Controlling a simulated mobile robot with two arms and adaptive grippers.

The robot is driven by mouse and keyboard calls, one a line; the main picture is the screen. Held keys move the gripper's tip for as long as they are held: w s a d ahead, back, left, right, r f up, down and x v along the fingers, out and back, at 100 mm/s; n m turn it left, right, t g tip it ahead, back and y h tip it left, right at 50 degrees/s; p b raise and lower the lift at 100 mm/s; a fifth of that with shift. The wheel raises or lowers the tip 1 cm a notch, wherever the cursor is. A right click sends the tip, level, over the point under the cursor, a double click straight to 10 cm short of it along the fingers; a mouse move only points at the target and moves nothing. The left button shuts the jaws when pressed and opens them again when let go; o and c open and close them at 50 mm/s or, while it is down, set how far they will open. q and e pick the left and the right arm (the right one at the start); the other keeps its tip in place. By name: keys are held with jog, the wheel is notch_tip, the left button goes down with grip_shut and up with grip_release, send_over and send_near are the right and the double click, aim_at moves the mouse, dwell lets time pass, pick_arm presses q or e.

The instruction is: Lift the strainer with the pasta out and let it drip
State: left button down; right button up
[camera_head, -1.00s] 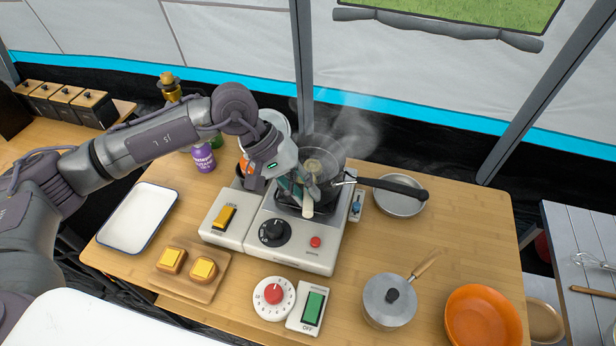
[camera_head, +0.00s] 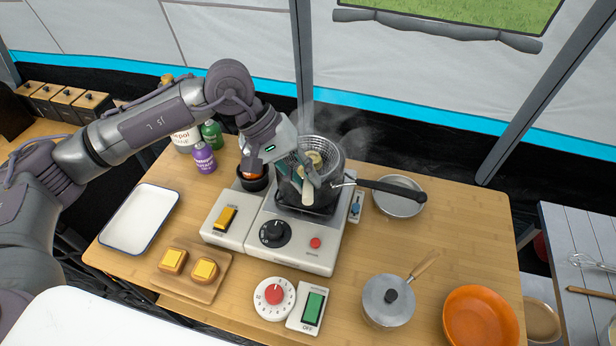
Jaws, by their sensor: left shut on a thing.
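The mesh strainer (camera_head: 335,150) is at the dark pot (camera_head: 292,198) on the cooker. Pale pasta (camera_head: 313,158) shows inside the strainer. My left gripper (camera_head: 309,182) is shut on the strainer's light-coloured handle, at the near side of the basket. The strainer's rim stands above the pot; its lower part is hidden, so I cannot tell whether it is clear of the pot. Steam rises around it. My right gripper is not in view.
A shallow pan (camera_head: 404,205) sits right of the cooker (camera_head: 292,237), under the pot's long black handle. Bottles and a dark cup (camera_head: 250,180) stand at the left.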

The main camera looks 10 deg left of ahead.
pick_arm(q)
jog(key=shift+r+p, duration=1)
jog(key=shift+r, duration=3.15)
jog(key=shift+f, duration=0.1)
jog(key=shift+f+b, duration=0.5)
jog(key=shift+b, duration=0.55)
jog(key=shift+r, duration=0.2)
notch_tip(320, 180, up, 5)
jog(key=shift+f+p, duration=0.1)
jog(key=shift+p, duration=0.75)
